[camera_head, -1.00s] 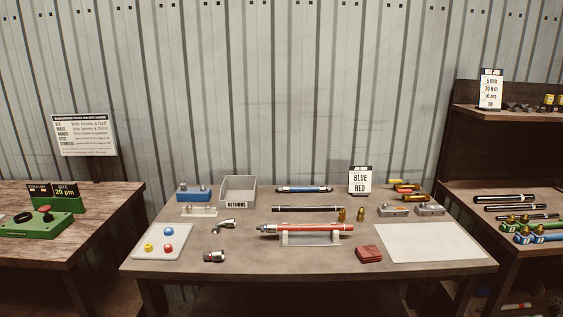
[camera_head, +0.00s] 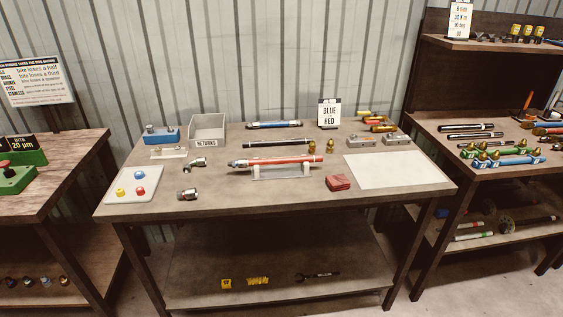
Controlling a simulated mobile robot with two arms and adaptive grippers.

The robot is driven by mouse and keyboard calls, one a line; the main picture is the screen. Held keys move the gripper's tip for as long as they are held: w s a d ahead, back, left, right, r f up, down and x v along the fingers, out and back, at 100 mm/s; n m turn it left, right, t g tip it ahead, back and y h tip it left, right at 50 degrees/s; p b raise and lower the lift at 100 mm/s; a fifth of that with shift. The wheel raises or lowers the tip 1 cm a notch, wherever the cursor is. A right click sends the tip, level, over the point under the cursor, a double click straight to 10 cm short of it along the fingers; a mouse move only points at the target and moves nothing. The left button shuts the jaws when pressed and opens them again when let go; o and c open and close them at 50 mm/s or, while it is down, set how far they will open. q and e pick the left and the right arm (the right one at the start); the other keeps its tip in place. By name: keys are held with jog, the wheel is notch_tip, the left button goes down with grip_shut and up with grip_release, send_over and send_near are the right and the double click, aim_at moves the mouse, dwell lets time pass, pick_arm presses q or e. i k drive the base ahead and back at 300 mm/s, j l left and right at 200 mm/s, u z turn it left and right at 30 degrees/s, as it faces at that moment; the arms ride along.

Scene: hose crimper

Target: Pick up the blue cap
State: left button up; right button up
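The blue cap (camera_head: 138,175) lies on a pale square tray (camera_head: 152,195) at the front left of the middle table. A red cap (camera_head: 140,191) and a yellow cap (camera_head: 120,191) lie on the same tray, just in front of it. The blue cap stands apart from both. Neither of my grippers shows in the head view, so their state is not visible.
The middle table (camera_head: 230,205) also holds a returns bin (camera_head: 207,128), a red hose (camera_head: 300,160) on a stand, metal fittings (camera_head: 188,194), a red cloth (camera_head: 338,182) and a white sheet (camera_head: 395,171). A lower shelf (camera_head: 275,270) is beneath. Side tables stand left and right.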

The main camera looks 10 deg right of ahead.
aim_at(138, 175)
jog(key=i+l, duration=0.35)
jog(key=i, duration=0.15)
jog(key=i+l, duration=0.3)
jog(key=i, duration=0.15)
jog(key=i+l, duration=0.35)
jog(key=i, duration=0.15)
jog(key=u, duration=1.65)
jog(key=z, duration=0.35)
jog(key=i+j+z, duration=0.15)
jog(key=j+z, duration=0.95)
jog(key=j, duration=0.55)
jog(key=j+z, duration=0.1)
jog(key=j, duration=0.55)
jog(key=k+j, duration=0.1)
jog(key=j, duration=0.5)
jog(key=j+z, duration=0.15)
jog(key=j, duration=0.5)
jog(key=k+j+z, duration=0.1)
jog(key=j, duration=0.55)
jog(key=k, duration=0.05)
